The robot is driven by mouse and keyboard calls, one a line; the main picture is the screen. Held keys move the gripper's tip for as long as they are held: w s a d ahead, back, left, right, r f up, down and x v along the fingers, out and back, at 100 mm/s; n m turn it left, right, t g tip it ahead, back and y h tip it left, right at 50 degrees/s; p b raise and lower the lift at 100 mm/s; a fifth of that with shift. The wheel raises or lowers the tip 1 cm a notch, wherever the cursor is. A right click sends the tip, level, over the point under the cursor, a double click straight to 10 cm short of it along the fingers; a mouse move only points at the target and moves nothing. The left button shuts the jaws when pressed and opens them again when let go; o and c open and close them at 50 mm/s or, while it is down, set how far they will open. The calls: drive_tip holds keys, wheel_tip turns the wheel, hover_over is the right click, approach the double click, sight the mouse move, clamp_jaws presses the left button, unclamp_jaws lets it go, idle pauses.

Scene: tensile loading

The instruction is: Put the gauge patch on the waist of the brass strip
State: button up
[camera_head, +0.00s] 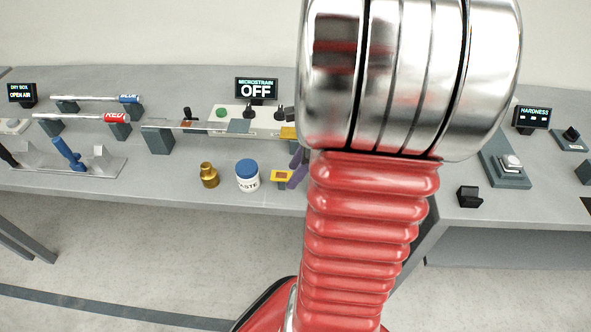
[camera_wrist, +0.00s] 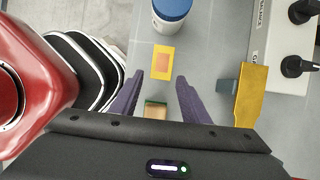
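The gauge patch, a small yellow piece with an orange square (camera_wrist: 164,62), lies flat on the bench; it also shows in the head view (camera_head: 282,176). My gripper (camera_wrist: 158,92) is open, its purple fingers spread just short of the patch. In the head view only part of a purple finger (camera_head: 298,172) shows, beside the patch. A brass-coloured strip (camera_wrist: 250,95) stands to the right of the fingers, by a grey block; its end shows in the head view (camera_head: 289,133), the rest hidden behind my arm. I cannot make out its waist.
A paste jar with a blue lid (camera_head: 247,176) stands close to the patch, with a small brass pot (camera_head: 208,175) left of it. A small green-topped block (camera_wrist: 155,110) lies between the fingers. A knobbed console (camera_wrist: 290,45) is at right. The bench's front edge is near.

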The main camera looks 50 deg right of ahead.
drive_tip(key=shift+r, duration=0.15)
drive_tip(key=shift+r, duration=0.25)
drive_tip(key=v, duration=1.3)
drive_tip(key=shift+r, duration=0.25)
